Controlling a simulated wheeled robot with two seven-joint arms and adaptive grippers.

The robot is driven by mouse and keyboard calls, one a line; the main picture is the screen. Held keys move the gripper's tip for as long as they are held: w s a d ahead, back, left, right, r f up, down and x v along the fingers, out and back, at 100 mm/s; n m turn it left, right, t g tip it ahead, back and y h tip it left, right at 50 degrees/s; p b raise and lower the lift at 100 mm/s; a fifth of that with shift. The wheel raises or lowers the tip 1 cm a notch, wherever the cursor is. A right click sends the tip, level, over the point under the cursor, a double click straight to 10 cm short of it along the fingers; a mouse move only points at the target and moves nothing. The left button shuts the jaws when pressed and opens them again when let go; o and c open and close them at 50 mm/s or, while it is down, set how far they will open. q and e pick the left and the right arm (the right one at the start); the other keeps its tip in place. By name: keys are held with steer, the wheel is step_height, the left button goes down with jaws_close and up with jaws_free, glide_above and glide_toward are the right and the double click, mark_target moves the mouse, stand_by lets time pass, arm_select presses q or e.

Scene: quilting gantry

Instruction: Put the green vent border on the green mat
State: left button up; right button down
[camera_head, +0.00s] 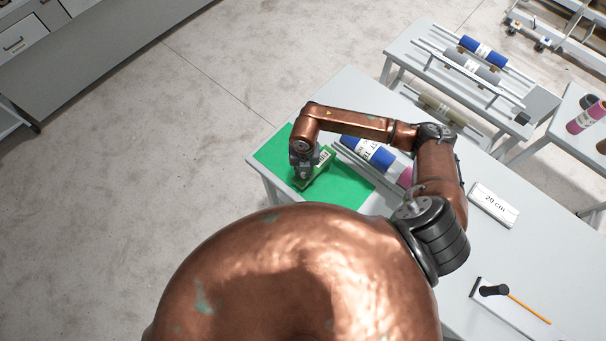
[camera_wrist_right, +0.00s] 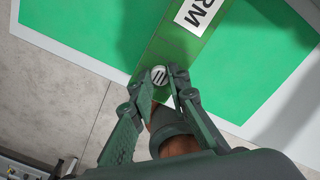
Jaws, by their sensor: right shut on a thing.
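The green vent border (camera_head: 322,162) is a narrow green strip with a white lettered label, over the green mat (camera_head: 345,187) at the table's left corner. My right gripper (camera_head: 304,176) is at the strip's near end. In the right wrist view, the strip (camera_wrist_right: 178,47) runs up and right from my right gripper (camera_wrist_right: 160,80), whose fingers are closed around a small pale round knob at its end. The mat (camera_wrist_right: 85,25) spreads beneath. I cannot tell whether the strip touches the mat. My left gripper is not in view.
A blue roll (camera_head: 367,151) lies beside the mat, partly behind my right arm. A "20 cm" plate (camera_head: 493,205) and a dark-headed tool with an orange handle (camera_head: 525,309) are farther right. A rack table (camera_head: 425,52) with rolls stands behind. Open floor lies left.

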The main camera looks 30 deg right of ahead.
mark_target(303, 174)
steer(key=f, duration=0.1)
steer(key=f+p, duration=0.1)
steer(key=f, duration=0.1)
steer(key=shift+w, duration=0.25)
steer(key=shift+f, duration=0.35)
steer(key=shift+f, duration=0.1)
steer(key=c, duration=1.8)
jaws_free()
steer(key=shift+c, duration=0.2)
